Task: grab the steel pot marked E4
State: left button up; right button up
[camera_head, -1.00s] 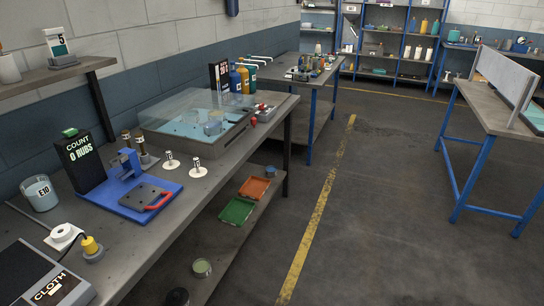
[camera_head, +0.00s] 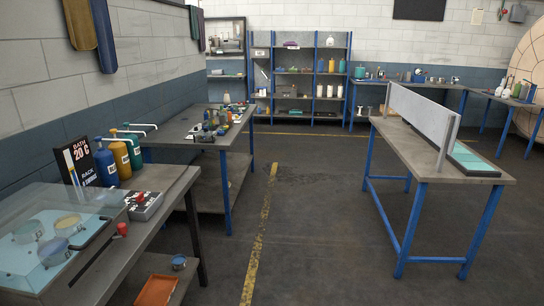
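I cannot make out a pot marked E4; no such label is legible. Round pots sit under the clear lid of the water bath (camera_head: 14,279) at the lower left: one with a yellowish top (camera_head: 67,222), one greenish (camera_head: 28,231) and one bluish (camera_head: 53,250). A small grey-blue pot (camera_head: 179,262) stands on the shelf below the bench, its mark unreadable. Neither of my grippers shows in this view.
Bottles (camera_head: 119,158) and a sign reading 20 C (camera_head: 78,164) stand behind the bath. A second bench (camera_head: 187,127) lies beyond it. A blue-legged table (camera_head: 440,160) with a grey panel stands right. The floor (camera_head: 310,225) between is open.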

aim_at(178, 263)
jog(key=i+u, duration=0.2)
jog(key=i, duration=0.75)
jog(key=i+l+u, duration=0.15)
jog(key=i, duration=0.85)
jog(key=i+u, duration=0.45)
jog(key=i+l+u, duration=0.2)
jog(key=i+u, duration=0.55)
jog(key=u, duration=0.25)
jog(key=i+l+u, duration=0.1)
jog(key=i+u, duration=0.15)
jog(key=u, duration=0.25)
